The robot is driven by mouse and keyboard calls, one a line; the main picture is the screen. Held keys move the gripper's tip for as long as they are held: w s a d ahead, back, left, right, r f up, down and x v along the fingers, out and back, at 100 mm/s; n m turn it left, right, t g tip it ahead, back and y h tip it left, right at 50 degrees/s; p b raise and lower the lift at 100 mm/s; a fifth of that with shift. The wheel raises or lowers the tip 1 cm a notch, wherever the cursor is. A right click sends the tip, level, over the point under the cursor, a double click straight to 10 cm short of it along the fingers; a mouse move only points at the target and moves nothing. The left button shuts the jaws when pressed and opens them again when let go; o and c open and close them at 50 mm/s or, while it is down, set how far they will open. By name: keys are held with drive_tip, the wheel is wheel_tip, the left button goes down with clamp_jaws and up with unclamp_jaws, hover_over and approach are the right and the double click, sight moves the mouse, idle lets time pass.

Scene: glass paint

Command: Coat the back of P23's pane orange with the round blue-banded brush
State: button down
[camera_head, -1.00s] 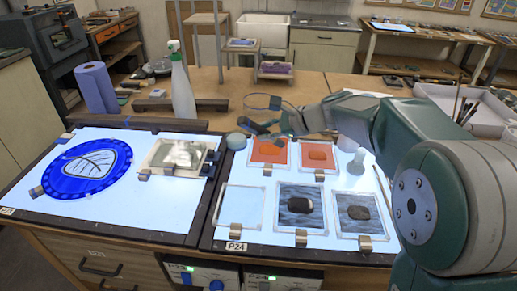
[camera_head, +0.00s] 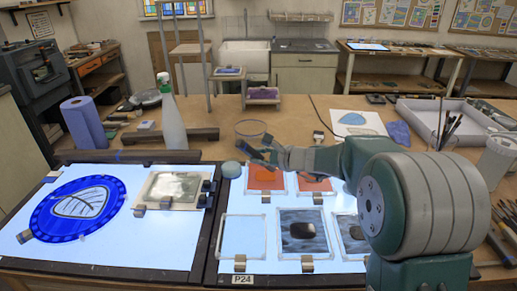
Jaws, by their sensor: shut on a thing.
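My gripper (camera_head: 262,150) is small and dark in the head view, beside a clear glass jar (camera_head: 250,128) behind the right light table (camera_head: 222,262). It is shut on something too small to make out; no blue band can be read. Two orange panes (camera_head: 264,178) lie at the back of the right table, the right one (camera_head: 312,184) partly behind my arm. A clear pane (camera_head: 242,236) and two dark streaked panes (camera_head: 302,232) lie in front. The label there reads P24 (camera_head: 243,280). No P23 label is legible, so I cannot tell which pane is P23's.
The left light table (camera_head: 150,235) holds a round blue panel (camera_head: 82,208) and a pale framed pane (camera_head: 172,188). A spray bottle (camera_head: 171,115) and a blue roll (camera_head: 84,123) stand behind it. Several brushes (camera_head: 447,128) stand at the right, by a white tray (camera_head: 465,115).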

drive_tip(key=shift+a+f, duration=0.2)
drive_tip(key=shift+a, duration=1.1)
drive_tip(key=shift+d, duration=0.5)
drive_tip(key=shift+d+f, duration=0.1)
drive_tip(key=shift+d, duration=0.3)
drive_tip(key=shift+a+f, duration=0.1)
drive_tip(key=shift+a, duration=0.55)
drive_tip(key=shift+d+f, duration=0.1)
drive_tip(key=shift+d, duration=0.35)
drive_tip(key=shift+a, duration=0.3)
drive_tip(key=shift+d+r, duration=0.15)
drive_tip(key=shift+r, duration=0.9)
